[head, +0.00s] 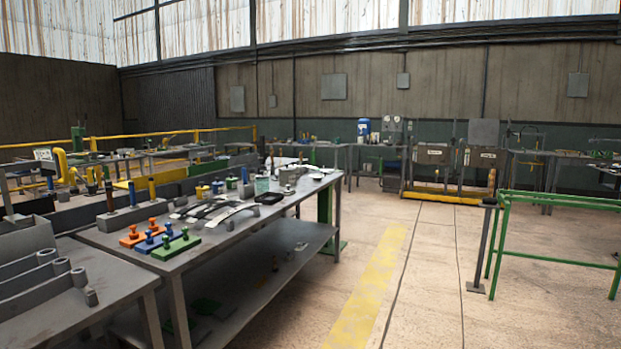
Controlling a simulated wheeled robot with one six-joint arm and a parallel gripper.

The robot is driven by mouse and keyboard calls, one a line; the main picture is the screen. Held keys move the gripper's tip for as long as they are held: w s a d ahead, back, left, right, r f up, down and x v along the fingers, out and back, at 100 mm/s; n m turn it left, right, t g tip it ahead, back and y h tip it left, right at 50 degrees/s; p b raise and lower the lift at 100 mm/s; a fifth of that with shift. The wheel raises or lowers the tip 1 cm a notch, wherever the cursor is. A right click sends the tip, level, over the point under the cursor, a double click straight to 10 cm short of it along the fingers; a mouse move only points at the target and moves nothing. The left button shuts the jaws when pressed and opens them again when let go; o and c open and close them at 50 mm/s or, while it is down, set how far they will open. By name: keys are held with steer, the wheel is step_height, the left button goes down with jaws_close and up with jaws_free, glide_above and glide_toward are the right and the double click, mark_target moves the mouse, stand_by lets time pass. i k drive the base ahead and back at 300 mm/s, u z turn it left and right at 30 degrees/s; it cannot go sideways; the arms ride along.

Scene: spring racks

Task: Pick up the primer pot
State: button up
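Several small pots stand in a loose group toward the back of the grey workbench (150,252). A yellow pot (201,192) is at the left of the group, with a dark-topped pot (217,187) and a green pot (231,183) beside it. A blue-and-white pot (246,191) stands at the right, next to a pale greenish jar (262,185). Their labels are too small to read, so I cannot tell which is the primer pot. My gripper does not show in this view.
Orange, blue and green knobbed blocks (176,246) lie at the bench's front, with curved leaf springs (215,211) and a black tray (270,198) behind. A green frame (550,200) stands at right. The floor (440,260) between is clear.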

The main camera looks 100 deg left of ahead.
mark_target(250, 172)
steer(key=u, duration=3.2)
steer(key=k, duration=0.65)
steer(key=z, duration=0.75)
steer(key=i, duration=3.1)
steer(key=z, duration=0.05)
